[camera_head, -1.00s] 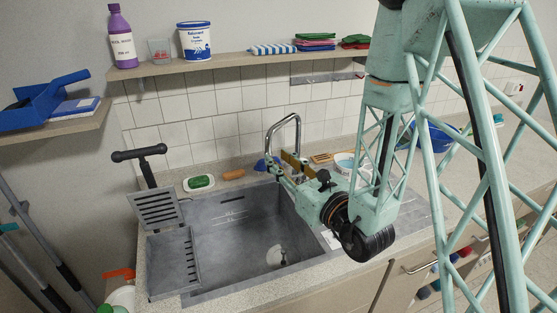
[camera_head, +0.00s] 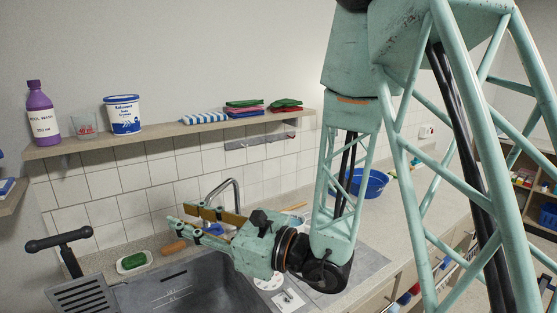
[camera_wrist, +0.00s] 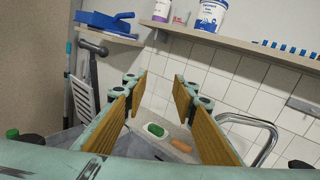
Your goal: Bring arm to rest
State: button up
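My gripper (camera_head: 184,217) is at the end of my mint-green arm, above the right part of the sink and in front of the tap. It points left toward the tiled wall. In the wrist view its two fingers (camera_wrist: 158,95) with yellow-brown pads stand wide apart. Nothing is between the pads; the green sponge and the orange-brown brush seen through the gap lie farther back on the counter. The gripper is open and empty. The forearm hangs down from the upper arm on the right.
The metal tap (camera_head: 238,196) rises close behind my gripper. The sink (camera_head: 150,292) lies below. A green sponge in a dish (camera_head: 133,262) and a brown brush (camera_head: 174,247) sit at its back edge. A shelf (camera_head: 160,133) holds a purple bottle (camera_head: 41,112), a tub (camera_head: 122,114) and cloths. A blue bowl (camera_head: 368,182) stands behind the arm.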

jog(key=s+d+r+n+g+h, duration=0.1)
jog(key=s+d+r+n+g, duration=0.15)
jog(key=s+n+g, duration=0.65)
jog(key=s+d+r+n+h, duration=0.2)
jog(key=s+r+n, duration=0.1)
jog(key=s, duration=1.1)
jog(key=s+d+f+n+h, duration=0.4)
jog(key=s+d+h, duration=0.1)
jog(key=s+d, duration=0.5)
jog(key=w+d+r+n+t+h, duration=0.1)
jog(key=d+n+t+h, duration=0.4)
jog(key=d, duration=2.3)
jog(key=r+h, duration=0.1)
jog(key=h, duration=0.3)
jog(key=shift+t, duration=0.4)
